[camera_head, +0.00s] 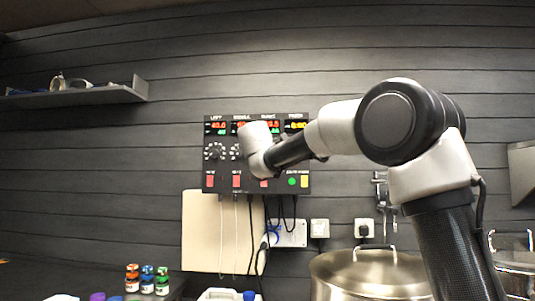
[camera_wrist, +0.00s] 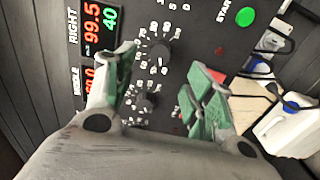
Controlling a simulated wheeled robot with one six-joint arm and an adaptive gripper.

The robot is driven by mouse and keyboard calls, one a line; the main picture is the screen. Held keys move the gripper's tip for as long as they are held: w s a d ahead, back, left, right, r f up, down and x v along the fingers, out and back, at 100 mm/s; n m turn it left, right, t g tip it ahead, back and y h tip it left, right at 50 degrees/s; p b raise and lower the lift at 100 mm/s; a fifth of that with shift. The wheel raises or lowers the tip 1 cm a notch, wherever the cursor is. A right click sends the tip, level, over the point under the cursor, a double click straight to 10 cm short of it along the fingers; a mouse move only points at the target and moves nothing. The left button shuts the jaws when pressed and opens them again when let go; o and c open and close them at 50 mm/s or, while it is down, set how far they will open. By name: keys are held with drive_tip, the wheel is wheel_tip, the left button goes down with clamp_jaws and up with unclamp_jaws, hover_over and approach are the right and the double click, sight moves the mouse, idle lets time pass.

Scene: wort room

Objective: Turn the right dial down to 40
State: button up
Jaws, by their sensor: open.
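The black control panel (camera_head: 224,178) hangs on the wall; in the head view my wrist covers the right dial. In the wrist view the panel appears turned sideways, and the right dial (camera_wrist: 158,53) is a black knob ringed by white numbers. The right display (camera_wrist: 92,24) reads 99.5 in red and 40 in green. My gripper (camera_wrist: 166,84) is open, its green-padded fingers spread in front of the panel, with nothing between them that I can see held. The right dial shows beyond the fingers, toward the upper side of the gap. Contact cannot be told.
Another dial (camera_wrist: 147,101) lies beside the right one. A red switch (camera_wrist: 217,76) and the green start button (camera_wrist: 245,17) are close by. Below the panel are cables, a white board (camera_head: 200,235) and a steel pot (camera_head: 370,272). A shelf (camera_head: 75,96) is at left.

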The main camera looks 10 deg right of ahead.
drive_tip(key=w+d+m, duration=0.1)
drive_tip(key=w+d, duration=0.1)
drive_tip(key=w, duration=0.5)
drive_tip(key=shift+w+d+m, duration=0.2)
drive_tip(key=shift+m, duration=0.2)
drive_tip(key=c, duration=1)
drive_tip(key=shift+n, duration=1)
drive_tip(key=shift+c, duration=0.2)
drive_tip(key=o, duration=1)
drive_tip(key=shift+o, duration=0.2)
